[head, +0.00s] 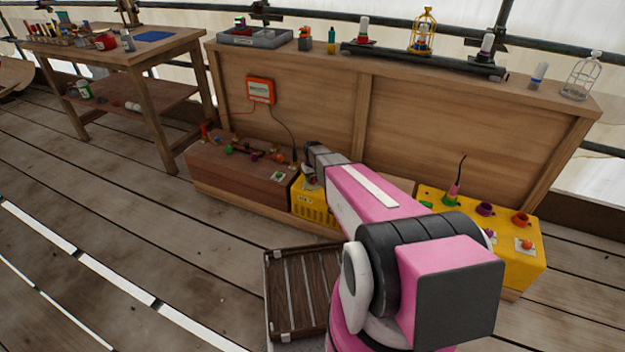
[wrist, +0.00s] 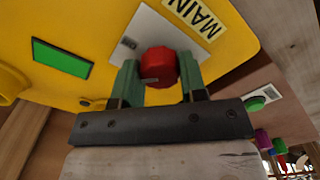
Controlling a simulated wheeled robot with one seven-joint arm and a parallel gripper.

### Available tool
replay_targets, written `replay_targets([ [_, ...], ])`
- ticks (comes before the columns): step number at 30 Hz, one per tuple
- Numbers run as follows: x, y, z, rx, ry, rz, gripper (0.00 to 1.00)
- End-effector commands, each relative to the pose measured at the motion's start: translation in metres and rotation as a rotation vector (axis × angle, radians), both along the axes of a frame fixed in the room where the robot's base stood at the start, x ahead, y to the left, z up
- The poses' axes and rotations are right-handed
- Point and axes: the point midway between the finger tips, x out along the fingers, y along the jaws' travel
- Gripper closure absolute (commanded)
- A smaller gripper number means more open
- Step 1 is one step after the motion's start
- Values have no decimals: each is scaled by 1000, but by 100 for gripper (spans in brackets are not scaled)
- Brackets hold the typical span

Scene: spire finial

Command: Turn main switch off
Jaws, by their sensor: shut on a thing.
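The main switch is a red knob (wrist: 159,64) on a white plate (wrist: 149,30) fixed to a yellow box (wrist: 100,15), with a MAIN label (wrist: 196,14) beside it. My gripper (wrist: 160,80) has its two green fingers on either side of the knob and is shut on it. A small pale mark shows on the knob's near edge; I cannot tell its turned position. In the head view, the yellow box (head: 315,208) is partly behind my arm, and the knob is hidden there.
A green panel (wrist: 61,58) is on the same box. A brown box (head: 235,177) with coloured knobs stands left of it. Another yellow box (head: 515,262) with cups and knobs stands to the right. A wooden board (head: 300,95) rises behind. A slatted crate (head: 300,295) lies in front.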

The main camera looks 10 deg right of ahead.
Motion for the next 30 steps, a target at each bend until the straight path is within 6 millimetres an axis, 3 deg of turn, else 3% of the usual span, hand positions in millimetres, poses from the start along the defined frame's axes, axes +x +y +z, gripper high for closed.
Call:
replay_targets([
  [18,0,0,1,0,0,548,85],
  [30,0,0,1,0,-1,732,85],
])
